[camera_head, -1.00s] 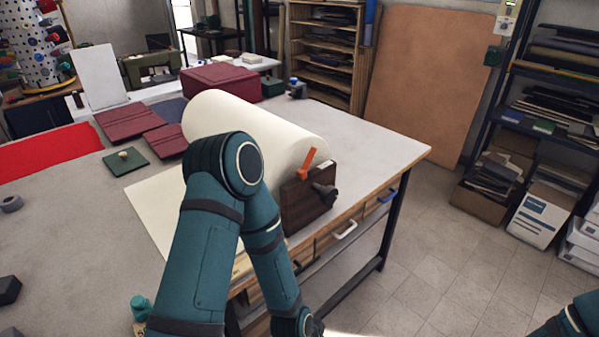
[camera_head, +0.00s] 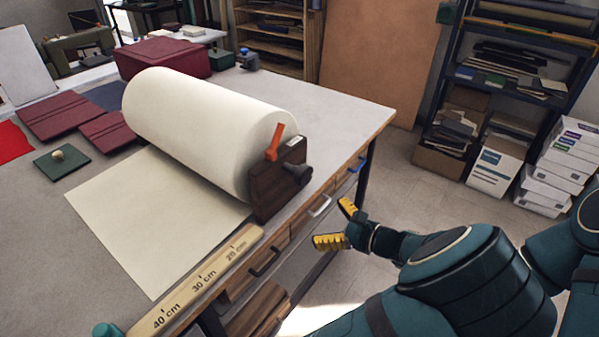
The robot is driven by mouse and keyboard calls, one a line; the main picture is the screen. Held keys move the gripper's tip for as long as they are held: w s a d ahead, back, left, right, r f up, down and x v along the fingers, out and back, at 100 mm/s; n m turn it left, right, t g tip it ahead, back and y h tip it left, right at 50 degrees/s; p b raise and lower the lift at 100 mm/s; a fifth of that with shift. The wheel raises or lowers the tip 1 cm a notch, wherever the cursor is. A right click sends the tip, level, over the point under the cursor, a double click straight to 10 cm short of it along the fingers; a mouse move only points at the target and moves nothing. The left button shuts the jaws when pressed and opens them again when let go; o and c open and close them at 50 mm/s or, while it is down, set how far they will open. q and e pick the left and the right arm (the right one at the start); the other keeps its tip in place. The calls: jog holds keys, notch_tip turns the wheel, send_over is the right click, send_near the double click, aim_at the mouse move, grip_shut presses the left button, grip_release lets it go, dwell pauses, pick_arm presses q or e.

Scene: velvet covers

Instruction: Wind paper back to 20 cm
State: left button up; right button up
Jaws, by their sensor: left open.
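A thick roll of cream paper (camera_head: 200,125) lies on the table. Its loose sheet (camera_head: 160,215) is spread flat to the left, its free edge near the 40 cm mark. A dark wooden end block (camera_head: 278,186) carries an orange lever (camera_head: 274,143), tilted up, and a dark knob (camera_head: 297,174). My right gripper is out of view.
Drawers with a dark handle (camera_head: 265,261), a white handle (camera_head: 320,206) and a blue handle (camera_head: 357,164) line the table front. Red folders (camera_head: 62,115) and a green block with a knob (camera_head: 62,163) lie left of the roll. The table right of the roll is clear.

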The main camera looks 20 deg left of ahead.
aim_at(307, 177)
pick_arm(q)
jog(key=w+d+r+t+y, duration=0.1)
jog(key=d+r+t+y, duration=0.1)
jog(key=d+r, duration=0.35)
jog(key=shift+m, duration=0.4)
jog(key=x, duration=0.5)
jog(key=b+x, duration=0.1)
jog(key=x, duration=0.4)
jog(key=r+x, duration=0.1)
jog(key=x, duration=0.4)
jog(key=shift+w+a, duration=0.1)
jog(key=shift+a, duration=0.2)
jog(key=c, duration=1.4)
